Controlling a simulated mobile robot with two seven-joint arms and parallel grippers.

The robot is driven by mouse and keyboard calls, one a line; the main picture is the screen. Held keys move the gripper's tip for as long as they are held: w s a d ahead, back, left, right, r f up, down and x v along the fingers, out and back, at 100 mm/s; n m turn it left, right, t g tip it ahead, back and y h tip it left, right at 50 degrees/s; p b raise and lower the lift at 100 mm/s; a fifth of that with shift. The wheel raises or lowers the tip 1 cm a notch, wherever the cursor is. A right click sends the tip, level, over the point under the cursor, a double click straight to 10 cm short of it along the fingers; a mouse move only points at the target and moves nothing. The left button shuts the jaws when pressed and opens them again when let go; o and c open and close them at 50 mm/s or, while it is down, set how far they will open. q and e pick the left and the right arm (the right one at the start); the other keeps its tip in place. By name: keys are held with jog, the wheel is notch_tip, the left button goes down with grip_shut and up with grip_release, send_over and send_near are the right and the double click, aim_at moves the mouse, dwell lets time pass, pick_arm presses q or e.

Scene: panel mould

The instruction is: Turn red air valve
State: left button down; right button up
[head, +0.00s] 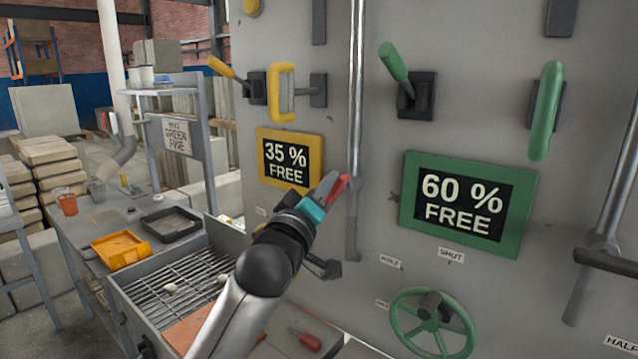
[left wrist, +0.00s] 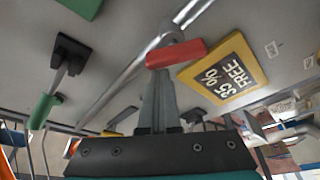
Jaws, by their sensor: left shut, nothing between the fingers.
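The red air valve handle (head: 339,188) is a short red lever at the lower part of a vertical metal pipe (head: 356,90) on the grey panel. My left gripper (head: 326,187) reaches up to it from below, with its fingertips beside the handle and partly covering it. In the left wrist view, the red handle (left wrist: 175,54) lies across just past the tips of my left gripper (left wrist: 160,76). The fingers are shut together and the handle is not between them. Whether the tips touch it I cannot tell. My right gripper is not in view.
A yellow 35 % sign (head: 290,180) is left of the pipe, and a green 60 % sign (head: 468,203) is to the right. A green handwheel (head: 432,322) sits below. Yellow and green levers are above. A bench (head: 75,240) with trays stands left.

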pick_arm(q)
jog(key=shift+s+d+f+m+h, duration=0.15)
jog(key=shift+m+h, duration=0.25)
jog(key=shift+m, duration=0.65)
jog(key=shift+s+d+m+h, duration=0.15)
jog(key=shift+m+h, duration=0.25)
jog(key=shift+m, duration=0.6)
jog(key=shift+d+f+m+h, duration=0.15)
jog(key=shift+m+h, duration=0.25)
jog(key=shift+m, duration=0.65)
jog(key=shift+s+d+f+m+g+h, duration=0.1)
jog(key=shift+m+g+h, duration=0.3)
jog(key=shift+m, duration=0.75)
jog(key=shift+s+d+f+m+g+h, duration=0.15)
jog(key=shift+m+h, duration=0.45)
jog(key=shift+m, duration=0.5)
jog(key=shift+d+m+g+h, duration=0.1)
jog(key=shift+m+g+h, duration=0.3)
jog(key=shift+m, duration=0.75)
dwell(1.5)
